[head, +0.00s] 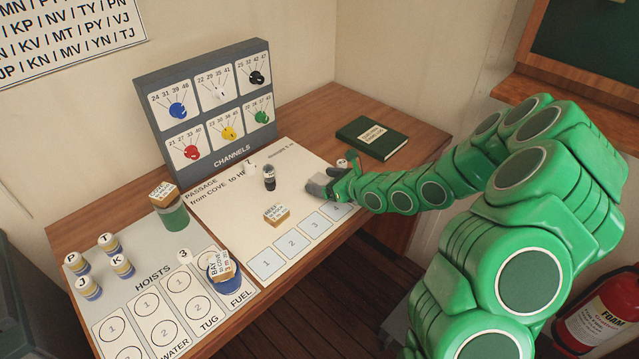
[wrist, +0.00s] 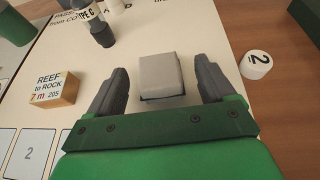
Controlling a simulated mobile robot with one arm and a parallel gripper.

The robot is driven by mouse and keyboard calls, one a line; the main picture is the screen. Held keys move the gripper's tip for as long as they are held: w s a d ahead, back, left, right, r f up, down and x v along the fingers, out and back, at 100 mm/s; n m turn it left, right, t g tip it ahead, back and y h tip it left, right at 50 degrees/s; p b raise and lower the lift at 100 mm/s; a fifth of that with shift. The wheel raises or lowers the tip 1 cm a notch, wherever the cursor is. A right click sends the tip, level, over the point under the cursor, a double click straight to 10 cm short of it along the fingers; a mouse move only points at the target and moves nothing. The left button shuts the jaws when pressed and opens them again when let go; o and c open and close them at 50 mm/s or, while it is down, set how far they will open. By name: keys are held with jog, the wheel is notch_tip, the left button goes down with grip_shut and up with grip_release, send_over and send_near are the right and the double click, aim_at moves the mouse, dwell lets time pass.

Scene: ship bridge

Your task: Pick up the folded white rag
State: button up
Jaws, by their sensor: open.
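A pale grey-white block-shaped piece (wrist: 160,73), the only thing here that fits the folded white rag, lies flat on the white passage sheet in the wrist view. Its near edge is dark. My gripper (wrist: 161,66) is open, with one dark finger on each side of it and a visible gap to both. Nothing is held. In the head view my gripper (head: 325,184) is low over the right part of the sheet; I cannot clearly tell the rag from the grey fingers there.
A REEF block (wrist: 55,88) and a dark labelled bottle (wrist: 101,33) stand to the left. A white disc marked 2 (wrist: 256,64) lies close on the right. In the head view, a green book (head: 379,138) lies beyond and the channels panel (head: 208,105) stands behind.

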jog(key=shift+w+a+f, duration=0.2)
jog(key=shift+w+a, duration=0.15)
jog(key=shift+a, duration=0.1)
jog(key=c, duration=1.1)
jog(key=shift+o, duration=0.2)
